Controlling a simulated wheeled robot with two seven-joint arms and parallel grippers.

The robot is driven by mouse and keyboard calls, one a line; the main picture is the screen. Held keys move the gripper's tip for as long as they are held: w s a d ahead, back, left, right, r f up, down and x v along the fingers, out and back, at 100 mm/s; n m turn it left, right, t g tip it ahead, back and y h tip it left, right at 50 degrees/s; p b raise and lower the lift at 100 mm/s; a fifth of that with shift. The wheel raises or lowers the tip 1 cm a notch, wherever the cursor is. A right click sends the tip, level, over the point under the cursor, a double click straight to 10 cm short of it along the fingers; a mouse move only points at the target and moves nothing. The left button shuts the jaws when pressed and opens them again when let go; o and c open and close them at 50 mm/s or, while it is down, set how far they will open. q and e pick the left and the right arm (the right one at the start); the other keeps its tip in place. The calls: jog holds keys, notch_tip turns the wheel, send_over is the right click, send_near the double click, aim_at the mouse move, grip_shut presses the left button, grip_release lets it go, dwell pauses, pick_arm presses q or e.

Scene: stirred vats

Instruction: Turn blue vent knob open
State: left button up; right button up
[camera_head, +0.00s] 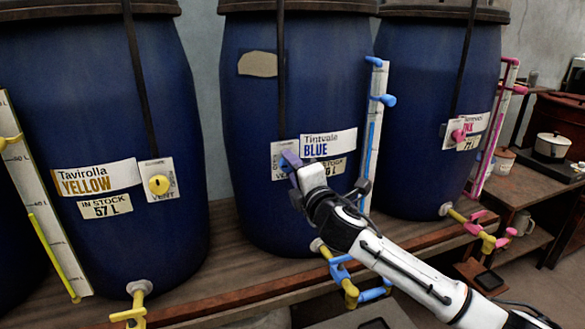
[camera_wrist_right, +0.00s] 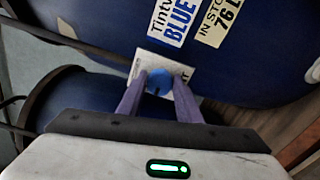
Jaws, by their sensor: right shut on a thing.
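The blue vent knob (camera_wrist_right: 159,82) sits on a white vent plate (camera_wrist_right: 190,76) on the middle vat (camera_head: 290,100), which is labelled Tintvale BLUE. My right gripper (camera_wrist_right: 158,92) has its two purple fingers shut on the knob, one on each side. In the head view my right gripper (camera_head: 291,162) covers the knob and part of its plate (camera_head: 277,165). A dark mark shows on the knob's near edge in the wrist view. How far the knob is turned is hard to tell. My left gripper is not in view.
The yellow vat (camera_head: 90,120) stands left and the pink vat (camera_head: 435,90) right, both on the wooden bench (camera_head: 225,240). A sight tube (camera_head: 374,130) with blue fittings rises just right of my gripper. A blue and yellow tap (camera_head: 345,278) projects below my right arm.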

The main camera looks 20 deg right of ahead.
dwell(0.5)
jog(key=o, duration=1)
jog(key=shift+o, duration=0.2)
jog(key=s+b, duration=0.1)
jog(key=s, duration=0.9)
jog(key=shift+s+d, duration=0.15)
jog(key=shift+d, duration=0.05)
